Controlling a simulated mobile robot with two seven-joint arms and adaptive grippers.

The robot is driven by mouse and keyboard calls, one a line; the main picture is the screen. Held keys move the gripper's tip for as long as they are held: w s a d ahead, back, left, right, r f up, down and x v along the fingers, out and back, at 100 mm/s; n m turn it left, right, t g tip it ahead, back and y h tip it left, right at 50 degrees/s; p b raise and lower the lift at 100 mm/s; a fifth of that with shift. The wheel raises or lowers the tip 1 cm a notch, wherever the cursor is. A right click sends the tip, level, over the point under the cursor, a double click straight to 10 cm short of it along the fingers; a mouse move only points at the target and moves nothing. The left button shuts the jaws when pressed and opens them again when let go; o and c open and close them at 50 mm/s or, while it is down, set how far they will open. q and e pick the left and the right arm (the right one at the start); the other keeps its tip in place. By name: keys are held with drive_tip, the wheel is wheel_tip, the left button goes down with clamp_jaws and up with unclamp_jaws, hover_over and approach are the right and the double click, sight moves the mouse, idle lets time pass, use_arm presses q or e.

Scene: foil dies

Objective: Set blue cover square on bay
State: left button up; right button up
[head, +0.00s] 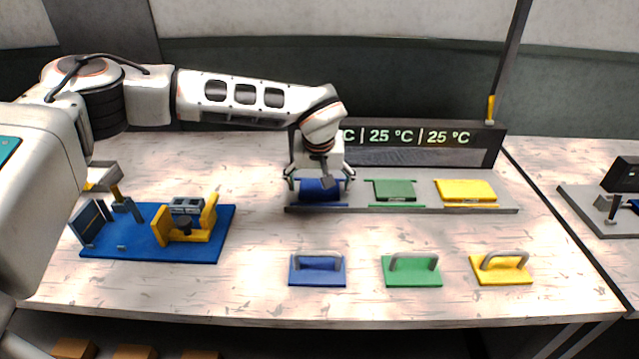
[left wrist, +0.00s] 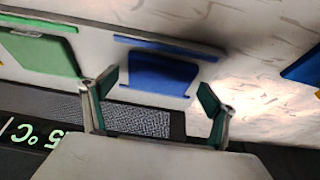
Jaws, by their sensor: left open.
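A blue cover with a grey arched handle (head: 317,271) lies flat on the table in front of the rack. The bay with a flat blue panel (head: 320,194) is at the rack's left end, partly hidden by my gripper. In the left wrist view the blue panel (left wrist: 163,75) lies between two blue strips. My left gripper (head: 319,178) is open over this bay and points down, holding nothing. In the left wrist view its fingers (left wrist: 156,102) are spread wide, with the panel beyond them. My right gripper is not in view.
Green (head: 395,190) and yellow (head: 466,190) bays sit right of the blue one. A green cover (head: 411,272) and a yellow cover (head: 502,269) lie in front. A dark display (head: 420,145) stands behind. A blue fixture board (head: 215,240) is at left.

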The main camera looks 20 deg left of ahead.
use_arm(q)
drive_tip(key=v, duration=1.2)
drive_tip(key=shift+r+p, duration=0.2)
drive_tip(key=shift+p, duration=0.15)
